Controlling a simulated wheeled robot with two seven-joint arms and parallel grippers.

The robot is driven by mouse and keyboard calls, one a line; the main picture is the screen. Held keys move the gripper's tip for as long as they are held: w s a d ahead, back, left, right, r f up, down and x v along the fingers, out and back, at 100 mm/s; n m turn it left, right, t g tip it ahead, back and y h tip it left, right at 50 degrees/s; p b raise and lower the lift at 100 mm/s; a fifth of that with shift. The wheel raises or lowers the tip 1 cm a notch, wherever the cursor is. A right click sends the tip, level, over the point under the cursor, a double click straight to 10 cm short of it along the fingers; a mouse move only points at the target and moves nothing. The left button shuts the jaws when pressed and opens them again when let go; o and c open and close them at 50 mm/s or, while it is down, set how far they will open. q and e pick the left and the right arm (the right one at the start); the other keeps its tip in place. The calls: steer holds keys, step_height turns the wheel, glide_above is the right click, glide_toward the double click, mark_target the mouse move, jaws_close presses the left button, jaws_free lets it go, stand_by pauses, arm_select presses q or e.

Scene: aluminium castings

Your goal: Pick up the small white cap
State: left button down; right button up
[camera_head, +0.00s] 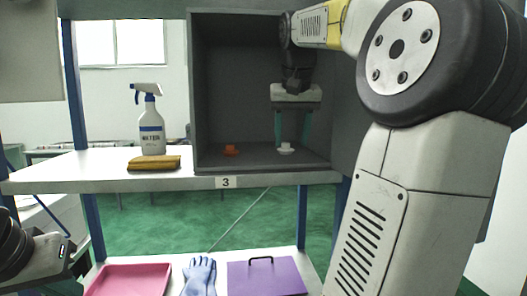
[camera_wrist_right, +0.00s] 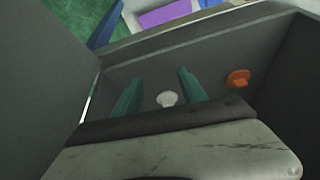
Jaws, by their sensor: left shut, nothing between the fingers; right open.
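The small white cap (camera_head: 286,150) stands on the floor of the grey open box, at the right. My right gripper (camera_head: 292,143) reaches down into the box, open, with its green fingers on either side of the cap. In the right wrist view the white cap (camera_wrist_right: 167,99) shows between the two spread fingers of my right gripper (camera_wrist_right: 160,76), with space on both sides and nothing gripped. My left gripper (camera_head: 78,262) is at the lower left edge, partly out of view, shut and empty, far from the cap.
An orange cap (camera_head: 231,150) stands left of the white one, also in the wrist view (camera_wrist_right: 238,78). The grey box (camera_head: 262,166) has close walls. A spray bottle (camera_head: 151,125) and brown cloth (camera_head: 153,163) are outside. Below lie a pink tray (camera_head: 130,280), blue glove (camera_head: 199,275) and purple case (camera_head: 265,280).

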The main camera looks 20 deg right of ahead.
glide_above(286, 150)
steer(key=s+a, duration=0.1)
steer(key=s, duration=0.2)
steer(key=w, duration=0.1)
steer(key=w+d, duration=0.1)
steer(key=shift+w+f, duration=0.1)
steer(key=shift+w, duration=0.2)
steer(key=shift+x, duration=1.05)
steer(key=shift+f, duration=0.4)
steer(key=shift+c, duration=0.2)
jaws_close()
